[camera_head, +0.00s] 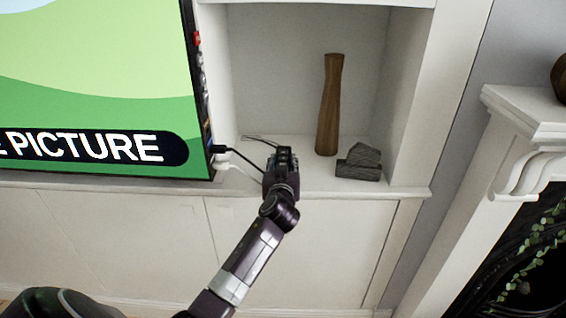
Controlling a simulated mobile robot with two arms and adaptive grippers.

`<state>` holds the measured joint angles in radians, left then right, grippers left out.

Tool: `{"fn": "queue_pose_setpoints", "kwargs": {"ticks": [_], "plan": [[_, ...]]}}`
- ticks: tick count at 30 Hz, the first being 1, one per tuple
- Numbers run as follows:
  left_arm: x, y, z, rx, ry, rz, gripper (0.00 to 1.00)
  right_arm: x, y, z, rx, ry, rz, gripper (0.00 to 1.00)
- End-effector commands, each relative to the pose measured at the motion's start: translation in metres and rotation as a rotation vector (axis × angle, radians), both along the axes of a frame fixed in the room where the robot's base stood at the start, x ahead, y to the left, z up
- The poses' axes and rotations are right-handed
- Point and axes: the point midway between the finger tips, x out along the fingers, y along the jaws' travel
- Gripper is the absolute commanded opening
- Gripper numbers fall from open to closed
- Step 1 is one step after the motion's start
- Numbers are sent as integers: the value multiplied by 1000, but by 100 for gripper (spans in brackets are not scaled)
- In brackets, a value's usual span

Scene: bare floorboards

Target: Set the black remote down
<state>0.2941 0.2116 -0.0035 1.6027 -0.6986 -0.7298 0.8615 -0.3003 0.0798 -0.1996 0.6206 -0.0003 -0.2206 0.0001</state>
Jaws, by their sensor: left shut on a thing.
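My left gripper (283,160) is at the front part of the white shelf (312,184), below and left of a brown wooden vase. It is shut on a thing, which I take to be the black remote. The remote cannot be told apart from the dark gripper, which hides most of it. I cannot tell whether it touches the shelf. My right gripper is not in view.
The tall brown vase (329,105) and a grey block-like ornament (360,162) stand on the shelf to the right of my gripper. A television (95,85) with cables is at the left. A white fireplace surround (480,180) is at the right.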

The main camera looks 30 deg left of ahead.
Motion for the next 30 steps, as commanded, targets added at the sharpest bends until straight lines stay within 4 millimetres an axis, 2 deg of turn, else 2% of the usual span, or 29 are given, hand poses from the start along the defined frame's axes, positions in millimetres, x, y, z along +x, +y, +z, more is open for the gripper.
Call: {"fn": "queue_pose_setpoints", "kwargs": {"ticks": [4, 5, 9, 20, 23, 30], "plan": [[0, 0, 0, -1, 1, 0, 8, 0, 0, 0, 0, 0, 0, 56], [0, 0, -1, -2, 3, 0, 38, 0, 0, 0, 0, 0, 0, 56], [0, 0, -1, -2, 3, 0, 53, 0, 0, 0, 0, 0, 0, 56], [-4, -3, 0, -2, 2, -1, 53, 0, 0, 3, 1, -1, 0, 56], [-13, -9, 3, -2, 4, -2, 53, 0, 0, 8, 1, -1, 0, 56], [-54, -33, 11, -4, 3, 0, 53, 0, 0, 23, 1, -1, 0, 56]]}}
